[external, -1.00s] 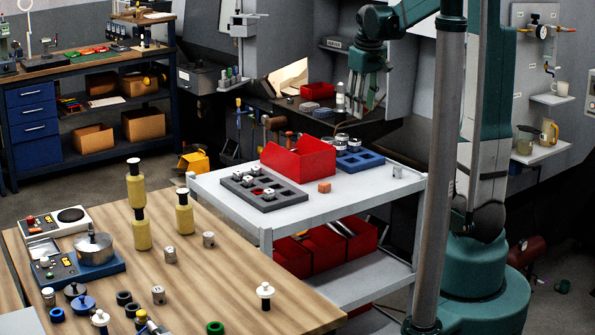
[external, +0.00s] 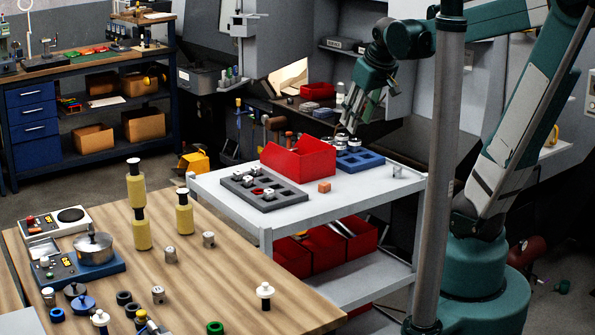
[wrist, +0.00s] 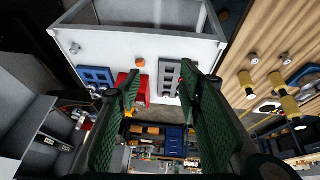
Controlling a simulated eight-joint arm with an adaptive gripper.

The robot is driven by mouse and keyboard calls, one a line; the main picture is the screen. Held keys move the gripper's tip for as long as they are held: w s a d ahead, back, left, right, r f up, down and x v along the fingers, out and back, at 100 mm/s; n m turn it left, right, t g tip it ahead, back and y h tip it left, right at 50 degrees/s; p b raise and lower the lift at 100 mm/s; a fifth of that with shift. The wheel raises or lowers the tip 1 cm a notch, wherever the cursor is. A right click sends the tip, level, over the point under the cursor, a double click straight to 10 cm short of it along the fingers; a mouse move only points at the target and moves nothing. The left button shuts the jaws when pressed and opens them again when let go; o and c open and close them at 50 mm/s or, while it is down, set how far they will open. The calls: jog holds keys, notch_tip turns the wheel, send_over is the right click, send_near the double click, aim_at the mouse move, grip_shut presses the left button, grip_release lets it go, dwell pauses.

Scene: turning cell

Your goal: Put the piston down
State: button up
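My gripper (external: 352,115) is over the far part of the white cart, near the blue tray, fingers pointing down. In the wrist view my gripper (wrist: 159,75) has its fingers wide apart, with nothing seen between them. A small silvery cylinder, which looks like a piston (external: 397,172), stands upright on the cart's right end; it also shows in the wrist view (wrist: 74,48). Similar cylinders stand on the wooden table, one of them a piston-like piece (external: 170,254). I cannot tell which one the task means.
The white cart (external: 345,191) carries a grey tray (external: 291,193) with several pale pieces, a red bin (external: 298,157), a blue tray (external: 372,160) with jars, and an orange block (external: 324,187). A vertical pole (external: 440,170) stands in front. The cart's right front is mostly clear.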

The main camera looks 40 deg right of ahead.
jog(key=s+a+f+t, duration=0.1)
jog(key=s+a+f, duration=0.3)
jog(key=s, duration=0.5)
jog(key=shift+s+a+t+y, duration=0.3)
jog(key=shift+a+t+y, duration=0.1)
jog(key=shift+a, duration=0.8)
jog(key=shift+o, duration=0.5)
